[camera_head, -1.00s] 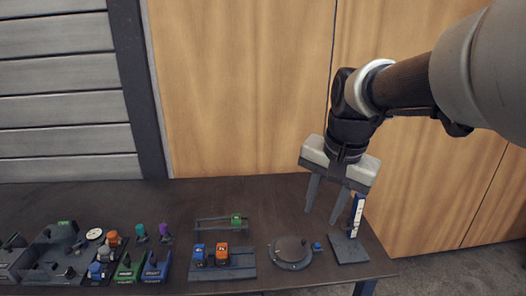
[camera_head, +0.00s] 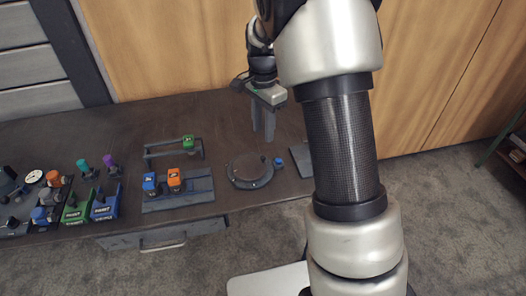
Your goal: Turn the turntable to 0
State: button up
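The turntable (camera_head: 246,172) is a dark round disc near the front edge of the table, right of the middle. A small blue piece (camera_head: 279,163) sits at its right side. Any numbers or marks on it are too small to read. My gripper (camera_head: 264,133) points down just behind the turntable, above the table. Its two fingers are seen at an angle and look close together; the gap between them is not clear. Nothing shows in them. The turntable's top is in full view.
A slider fixture with orange (camera_head: 175,179) and blue (camera_head: 151,184) blocks lies left of the turntable. A rail with a green block (camera_head: 188,143) stands behind it. Green and blue bins (camera_head: 105,204) and several pegs fill the left. My arm hides the table's right end.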

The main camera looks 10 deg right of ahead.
aim_at(263, 157)
notch_tip(263, 157, down, 10)
jog(key=shift+r+b, duration=0.1)
jog(key=shift+b, duration=0.2)
grip_shut()
